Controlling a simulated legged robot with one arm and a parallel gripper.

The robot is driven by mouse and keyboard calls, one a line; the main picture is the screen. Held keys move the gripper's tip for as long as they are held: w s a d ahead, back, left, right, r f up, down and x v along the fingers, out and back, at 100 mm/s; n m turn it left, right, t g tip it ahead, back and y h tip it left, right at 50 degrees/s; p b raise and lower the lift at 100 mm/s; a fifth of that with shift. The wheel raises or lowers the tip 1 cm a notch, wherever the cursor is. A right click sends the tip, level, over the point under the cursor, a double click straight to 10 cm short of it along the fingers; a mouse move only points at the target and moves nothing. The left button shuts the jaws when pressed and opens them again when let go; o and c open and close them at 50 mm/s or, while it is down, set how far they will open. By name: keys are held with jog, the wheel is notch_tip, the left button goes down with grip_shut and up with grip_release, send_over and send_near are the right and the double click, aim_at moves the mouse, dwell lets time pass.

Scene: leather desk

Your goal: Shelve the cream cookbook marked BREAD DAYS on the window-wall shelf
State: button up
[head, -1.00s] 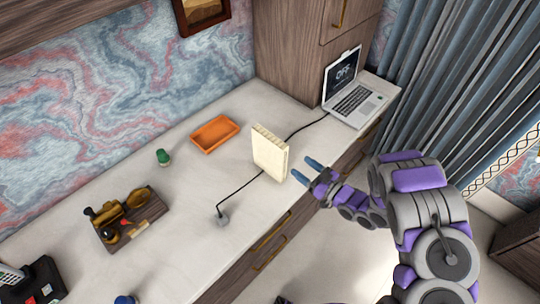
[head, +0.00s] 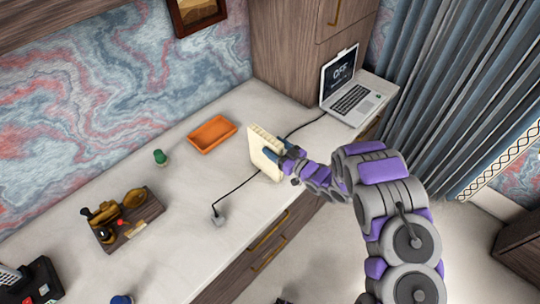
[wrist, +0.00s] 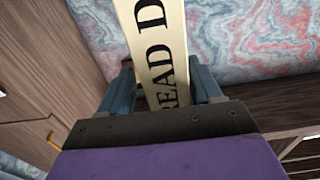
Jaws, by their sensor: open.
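The cream cookbook (head: 257,146) stands upright on the desk, near its front edge. In the wrist view its spine (wrist: 158,55) shows black letters reading "READ D", with the rest cut off or hidden. My gripper (head: 280,152) is at the spine, with its blue fingers open. In the wrist view the gripper (wrist: 162,88) has one finger on each side of the book, and a gap shows beside the spine. The window-wall shelf cannot be made out in these frames.
An orange tray (head: 212,134) and a green object (head: 160,157) lie behind and left of the book. A laptop (head: 350,92) stands to the right. A wooden organiser (head: 125,222) is further left.

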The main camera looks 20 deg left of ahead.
aim_at(266, 146)
jog(key=a, duration=0.3)
jog(key=shift+a+f+g, duration=0.25)
jog(key=shift+f+g, duration=0.05)
jog(key=shift+f, duration=0.05)
jog(key=shift+a, duration=0.1)
jog(key=shift+c, duration=0.5)
jog(key=d, duration=0.2)
jog(key=shift+d+r, duration=0.35)
jog(key=c, duration=0.6)
jog(key=shift+a, duration=0.3)
jog(key=c, duration=0.3)
jog(key=shift+a+f, duration=0.25)
jog(key=shift+a, duration=0.4)
grip_shut()
jog(key=shift+d, duration=0.45)
